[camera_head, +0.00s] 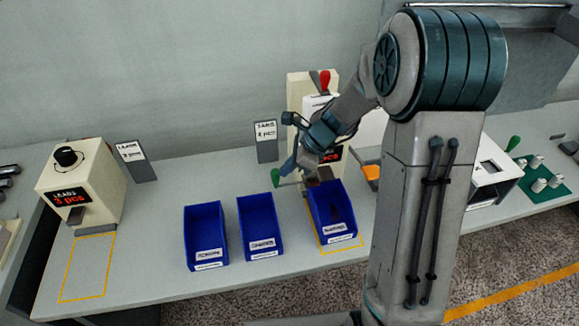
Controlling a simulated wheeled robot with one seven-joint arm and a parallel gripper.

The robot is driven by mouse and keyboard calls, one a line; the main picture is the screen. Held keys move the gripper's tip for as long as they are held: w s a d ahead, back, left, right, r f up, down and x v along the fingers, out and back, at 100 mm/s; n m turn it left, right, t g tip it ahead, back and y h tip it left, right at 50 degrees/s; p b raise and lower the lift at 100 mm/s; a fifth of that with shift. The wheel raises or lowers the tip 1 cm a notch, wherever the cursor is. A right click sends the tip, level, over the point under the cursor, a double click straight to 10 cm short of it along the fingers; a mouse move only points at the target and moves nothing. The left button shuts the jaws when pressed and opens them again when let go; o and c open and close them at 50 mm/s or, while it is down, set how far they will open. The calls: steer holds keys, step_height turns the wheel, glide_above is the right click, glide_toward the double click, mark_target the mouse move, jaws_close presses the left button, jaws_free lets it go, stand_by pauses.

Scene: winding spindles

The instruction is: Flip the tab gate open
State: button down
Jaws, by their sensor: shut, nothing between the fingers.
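The tab dispenser (297,85) is a beige tower with a red knob (325,78) at its top, behind my arm. A lever with a green knob (276,178) sticks out to the left at its foot, low above the blue bin; it looks like the gate's handle. My gripper (287,168) is shut and empty, pointing down and left just above the green knob. I cannot tell whether it touches the knob. My wrist hides much of the dispenser's front, including part of its red-lit display (331,155) and the gate itself.
A blue bin (348,226) stands below the dispenser; two more blue bins (205,225) (257,215) stand left of it. A leads dispenser (98,170) stands at the left. A tabs sign (265,141) stands behind. The table front left of the bins is clear.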

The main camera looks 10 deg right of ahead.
steer(key=shift+a, duration=0.2)
steer(key=d+f+v, duration=0.1)
steer(key=d+v, duration=0.1)
steer(key=v, duration=1.1)
steer(key=shift+s+d+p, duration=0.2)
steer(key=shift+s+p, duration=0.05)
steer(key=shift+p, duration=0.05)
steer(key=s+r+n+t+h, duration=0.2)
steer(key=s+n+h, duration=0.4)
steer(key=s+n, duration=1.4)
steer(key=shift+d+r+h, duration=0.3)
steer(key=shift+r, duration=0.35)
